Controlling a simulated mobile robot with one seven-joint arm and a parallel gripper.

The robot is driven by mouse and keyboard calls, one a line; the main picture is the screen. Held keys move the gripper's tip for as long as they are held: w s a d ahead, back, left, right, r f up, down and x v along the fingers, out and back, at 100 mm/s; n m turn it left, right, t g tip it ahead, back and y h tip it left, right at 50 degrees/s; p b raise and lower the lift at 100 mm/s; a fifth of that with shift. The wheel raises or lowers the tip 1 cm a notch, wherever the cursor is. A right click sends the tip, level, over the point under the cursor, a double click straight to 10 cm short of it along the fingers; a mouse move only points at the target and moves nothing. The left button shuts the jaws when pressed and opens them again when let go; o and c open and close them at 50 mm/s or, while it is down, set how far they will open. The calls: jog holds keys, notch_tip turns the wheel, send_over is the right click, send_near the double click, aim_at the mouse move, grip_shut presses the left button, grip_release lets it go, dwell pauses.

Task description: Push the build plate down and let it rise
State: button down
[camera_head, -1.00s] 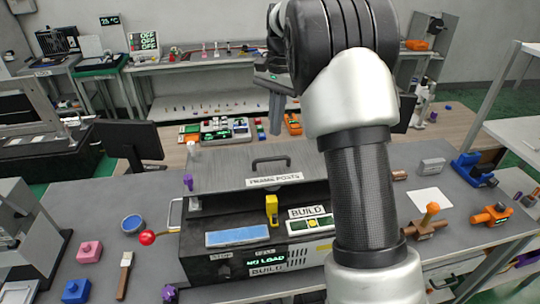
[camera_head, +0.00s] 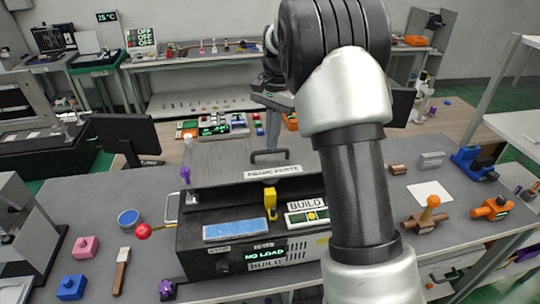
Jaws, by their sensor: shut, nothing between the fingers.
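A dark machine (camera_head: 200,262) stands on the grey bench, with a screen (camera_head: 265,254) reading "NO LOAD" and a "BUILD" label below it. A blue flat plate (camera_head: 235,230) lies on its top front left. A white panel with a yellow button (camera_head: 311,216) sits at its right under a "BUILD" sign. I cannot tell for sure which part is the build plate. A yellow upright piece (camera_head: 270,203) stands between them. My gripper (camera_head: 272,143) is shut and empty, fingers down, appearing just above the grey lid's dark handle (camera_head: 269,156); the exact gap is unclear.
A red-knobbed lever (camera_head: 143,231) sticks out at the machine's left. Pink (camera_head: 85,247) and blue blocks (camera_head: 72,287) and a brush (camera_head: 121,270) lie further left. Orange and brown fixtures (camera_head: 491,208) stand at the right. My arm hides the machine's right side.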

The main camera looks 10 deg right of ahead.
aim_at(277, 155)
jog(key=shift+f, duration=0.15)
notch_tip(277, 155, down, 3)
jog(key=shift+s+r+b, duration=0.1)
jog(key=shift+r+b, duration=0.1)
jog(key=shift+b, duration=0.55)
jog(key=shift+d+r+p, duration=0.15)
jog(key=shift+r+p, duration=0.25)
jog(key=shift+p, duration=0.1)
jog(key=w+d+p, duration=0.1)
jog(key=w+d+r+p, duration=0.1)
jog(key=p, duration=0.1)
jog(key=shift+d, duration=0.1)
jog(key=shift+f, duration=0.2)
jog(key=shift+r, duration=0.1)
notch_tip(277, 155, up, 17)
jog(key=w+d, duration=0.1)
jog(key=shift+d+r, duration=0.15)
